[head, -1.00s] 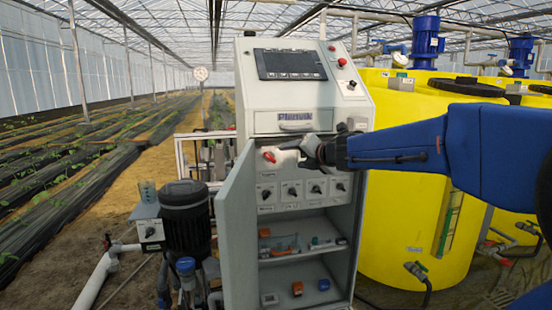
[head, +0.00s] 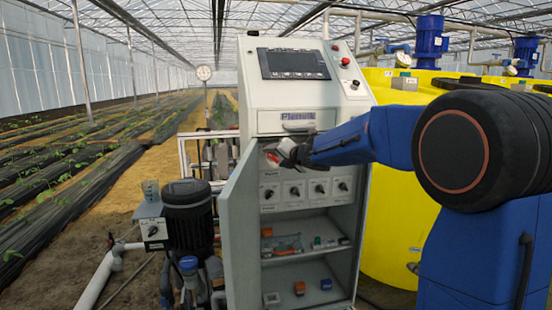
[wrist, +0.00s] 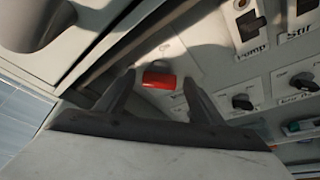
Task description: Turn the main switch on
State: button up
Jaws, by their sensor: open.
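The main switch shows as a red handle (wrist: 158,80) on a pale panel in the wrist view. In the head view a small red part of it (head: 272,159) shows inside the open cabinet, upper left. My gripper (wrist: 159,79) is open, with one dark finger on each side of the red handle and gaps between. I cannot tell how deep the fingertips reach or whether they touch the panel. In the head view my gripper (head: 287,154) is at the switch and hides most of it.
The cabinet door (head: 239,235) stands open on the left, close to my gripper. A row of black knobs (head: 294,190) sits below the switch, with labels in the wrist view. A shelf (head: 305,256) holds small parts. A yellow tank (head: 392,225) stands right, a pump (head: 187,215) left.

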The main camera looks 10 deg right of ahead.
jog(key=shift+w+a+f, duration=0.1)
jog(key=shift+w, duration=0.2)
jog(key=shift+c, duration=0.2)
jog(key=c, duration=1)
